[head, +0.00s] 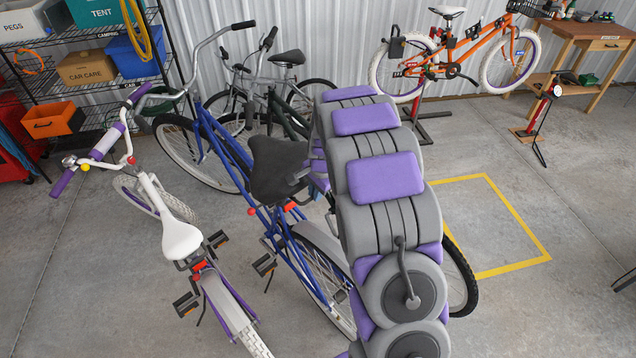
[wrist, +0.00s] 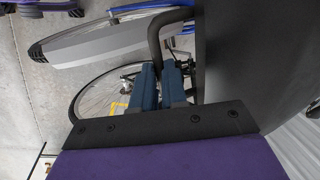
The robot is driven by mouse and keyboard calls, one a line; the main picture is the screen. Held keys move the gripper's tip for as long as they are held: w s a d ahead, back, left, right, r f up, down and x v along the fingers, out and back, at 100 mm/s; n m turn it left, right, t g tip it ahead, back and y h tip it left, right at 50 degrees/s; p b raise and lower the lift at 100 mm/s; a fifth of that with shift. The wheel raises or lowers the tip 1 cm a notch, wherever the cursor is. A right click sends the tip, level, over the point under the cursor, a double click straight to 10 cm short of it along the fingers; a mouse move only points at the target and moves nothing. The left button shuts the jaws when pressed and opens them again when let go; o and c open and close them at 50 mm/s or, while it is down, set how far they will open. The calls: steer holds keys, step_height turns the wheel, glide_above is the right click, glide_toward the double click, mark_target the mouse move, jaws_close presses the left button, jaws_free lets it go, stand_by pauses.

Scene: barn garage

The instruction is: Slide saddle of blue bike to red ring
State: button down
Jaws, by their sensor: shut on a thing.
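The blue bike (head: 212,133) stands in the middle of the head view, with its black saddle (head: 275,165) beside my arm. A small red piece (head: 289,206), which looks like the red ring, shows on the frame below the saddle. My gripper's blue fingers (wrist: 162,72) are shut at the saddle's dark curved bar (wrist: 155,38) in the wrist view. The saddle fills the right of that view as a large dark surface (wrist: 245,65). In the head view my arm mostly hides the gripper and the grip. The red ring cannot be made out in the wrist view.
A white bike (head: 180,238) stands close on the left. Shelves (head: 85,85) stand at left. The floor inside the yellow square (head: 490,225) is clear.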

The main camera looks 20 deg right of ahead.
steer(key=shift+w+a+f, duration=0.1)
steer(key=shift+w+f, duration=0.25)
steer(key=shift+f, duration=0.45)
steer(key=c, duration=1.2)
jaws_free()
steer(key=shift+o, duration=0.2)
steer(key=shift+r, duration=0.15)
steer(key=s+d+r+p, duration=0.1)
steer(key=s+r+p, duration=0.2)
steer(key=r, duration=1.3)
steer(key=shift+r, duration=0.35)
steer(key=shift+s+d, duration=0.1)
